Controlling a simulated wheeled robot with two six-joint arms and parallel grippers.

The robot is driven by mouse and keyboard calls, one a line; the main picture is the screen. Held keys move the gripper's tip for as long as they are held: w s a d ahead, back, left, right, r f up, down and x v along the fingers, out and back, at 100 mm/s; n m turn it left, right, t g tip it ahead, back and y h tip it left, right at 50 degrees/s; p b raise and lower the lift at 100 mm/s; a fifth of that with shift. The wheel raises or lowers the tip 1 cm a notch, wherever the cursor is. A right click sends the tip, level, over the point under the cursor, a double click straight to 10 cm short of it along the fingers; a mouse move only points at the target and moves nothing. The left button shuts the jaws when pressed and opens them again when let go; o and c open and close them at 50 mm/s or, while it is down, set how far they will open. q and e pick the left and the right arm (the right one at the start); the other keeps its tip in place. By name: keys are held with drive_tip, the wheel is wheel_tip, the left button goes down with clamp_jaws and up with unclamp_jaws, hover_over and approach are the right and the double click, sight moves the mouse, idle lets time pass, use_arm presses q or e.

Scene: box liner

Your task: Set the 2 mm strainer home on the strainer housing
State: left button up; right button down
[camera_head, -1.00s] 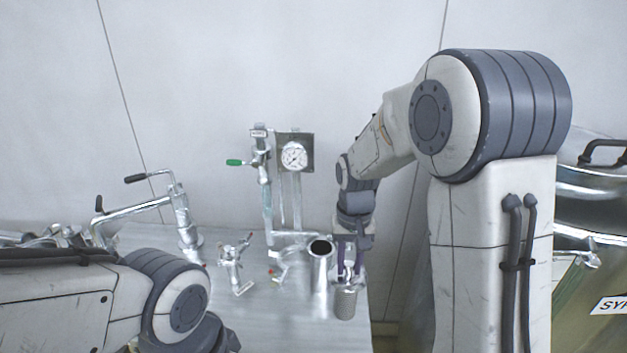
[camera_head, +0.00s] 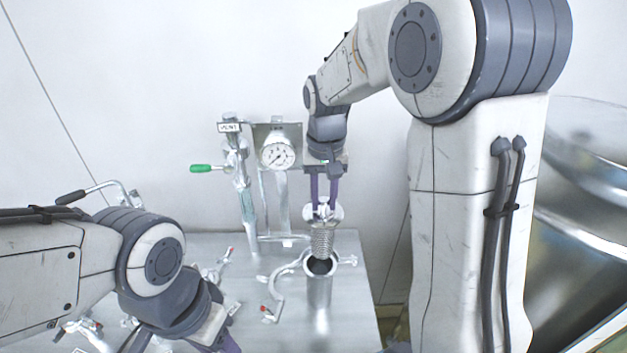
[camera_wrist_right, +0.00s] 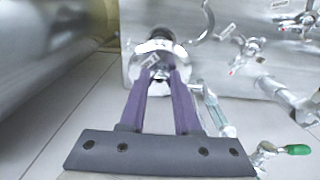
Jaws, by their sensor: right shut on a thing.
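My right gripper (camera_head: 324,200) points down with its purple fingers shut on the top of the strainer (camera_head: 321,240), a perforated metal cylinder. The strainer hangs upright, its lower end at or just above the open mouth of the strainer housing (camera_head: 319,292), an upright metal tube. I cannot tell whether it touches or has entered the rim. In the right wrist view the fingers (camera_wrist_right: 160,75) grip the strainer's bright top (camera_wrist_right: 153,62); the dark housing mouth (camera_wrist_right: 160,35) shows partly behind it. My left gripper (camera_head: 215,342) is cut off at the bottom edge; its jaws are not clear.
A pressure gauge (camera_head: 277,155) and a green-handled valve (camera_head: 203,168) stand behind. An open clamp (camera_head: 275,296) lies left of the housing. More fittings (camera_head: 90,330) lie at lower left. A large steel vessel (camera_head: 590,215) stands at the right. Bare table (camera_head: 350,325) shows right of the housing.

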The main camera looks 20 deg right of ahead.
sight(322, 209)
drive_tip(key=shift+w, duration=0.3)
drive_tip(key=shift+w+f, duration=0.1)
wheel_tip(322, 209, down, 3)
drive_tip(key=b, duration=0.3)
drive_tip(key=shift+a, duration=0.1)
wheel_tip(322, 209, down, 2)
drive_tip(key=shift+f+b, duration=0.2)
drive_tip(key=shift+b, duration=0.9)
use_arm(q)
wheel_tip(322, 209, down, 14)
drive_tip(key=b, duration=0.9)
drive_tip(key=shift+w+f, duration=0.15)
drive_tip(key=shift+w, duration=0.2)
use_arm(e)
drive_tip(key=shift+f, duration=6.8)
use_arm(q)
drive_tip(key=shift+f+b, duration=0.2)
drive_tip(key=shift+b, duration=0.1)
use_arm(e)
drive_tip(key=shift+f, duration=0.3)
drive_tip(key=c, duration=0.5)
unclamp_jaws()
drive_tip(key=shift+c, duration=0.2)
